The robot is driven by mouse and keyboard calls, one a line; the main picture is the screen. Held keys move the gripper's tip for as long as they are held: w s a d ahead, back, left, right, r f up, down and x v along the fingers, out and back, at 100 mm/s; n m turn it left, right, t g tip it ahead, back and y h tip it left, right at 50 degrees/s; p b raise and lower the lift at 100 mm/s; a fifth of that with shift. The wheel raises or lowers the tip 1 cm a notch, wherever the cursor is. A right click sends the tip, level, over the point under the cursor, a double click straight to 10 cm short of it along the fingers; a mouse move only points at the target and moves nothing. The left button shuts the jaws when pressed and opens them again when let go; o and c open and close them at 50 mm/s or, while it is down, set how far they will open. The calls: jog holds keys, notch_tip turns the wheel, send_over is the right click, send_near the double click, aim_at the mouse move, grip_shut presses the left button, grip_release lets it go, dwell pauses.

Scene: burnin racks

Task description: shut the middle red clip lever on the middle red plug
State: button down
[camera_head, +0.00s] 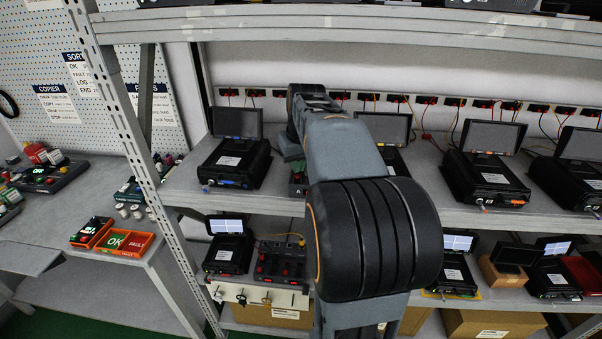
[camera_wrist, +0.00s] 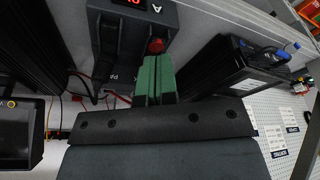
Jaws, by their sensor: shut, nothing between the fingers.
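My gripper (camera_wrist: 156,62) has green fingers, which are pressed together and empty in the wrist view. A dark panel (camera_head: 281,262) with several small red parts stands on the lower shelf. Small red plugs also show along the wall, such as one red plug (camera_head: 231,92) at the back left. No clip lever can be made out clearly in either view.
A black unit with raised screen (camera_head: 235,165) stands on the upper shelf (camera_head: 185,190), left of my arm. More units, such as one black unit (camera_head: 485,178), stand to the right. A perforated steel post (camera_head: 125,125) rises at the left. Thin wires (camera_wrist: 75,97) hang near my fingers.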

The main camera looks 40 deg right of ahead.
jog(key=shift+f+b, duration=0.9)
jog(key=shift+f, duration=0.35)
dwell(1.0)
jog(key=shift+r+p, duration=2.15)
jog(key=shift+r, duration=0.4)
jog(key=f, duration=0.2)
jog(key=s+f+m, duration=0.1)
jog(key=shift+a+f, duration=0.1)
jog(key=shift+a, duration=0.15)
jog(key=s+a+f+n+t, duration=0.1)
jog(key=s+a+f+n, duration=0.1)
jog(key=s+a, duration=0.3)
jog(key=s+a+f+n, duration=0.1)
jog(key=s+a+f, duration=0.2)
jog(key=a, duration=1.1)
jog(key=s, duration=0.3)
jog(key=shift+f+n+t+y, duration=0.3)
jog(key=shift+f+n+t, duration=0.05)
jog(key=shift+n+t, duration=0.05)
